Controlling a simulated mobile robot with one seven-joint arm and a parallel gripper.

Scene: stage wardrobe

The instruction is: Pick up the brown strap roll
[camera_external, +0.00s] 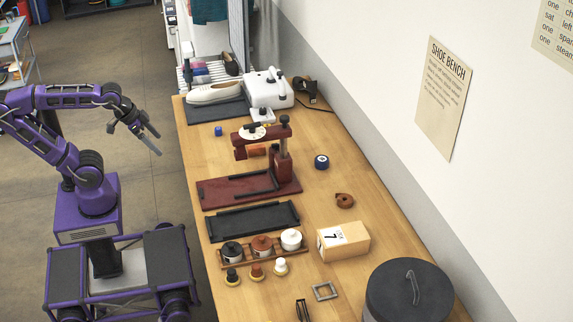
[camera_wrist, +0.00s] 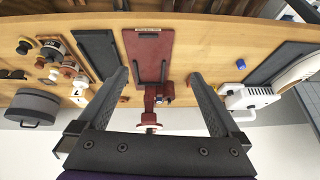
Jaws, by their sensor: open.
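The brown strap roll (camera_external: 344,200) lies on the wooden table, near the wall side, between a dark tape roll and a cardboard box. In the wrist view a small brown shape (camera_wrist: 124,99) beside the left finger may be this roll; I cannot tell for sure. My gripper (camera_external: 154,140) is held out over the floor at the table's left edge, well apart from the roll. Its two fingers are spread with nothing between them, as the wrist view also shows (camera_wrist: 160,74).
A red press (camera_external: 283,168) stands between my gripper and the roll. The white machine (camera_external: 269,90) stands at the back.

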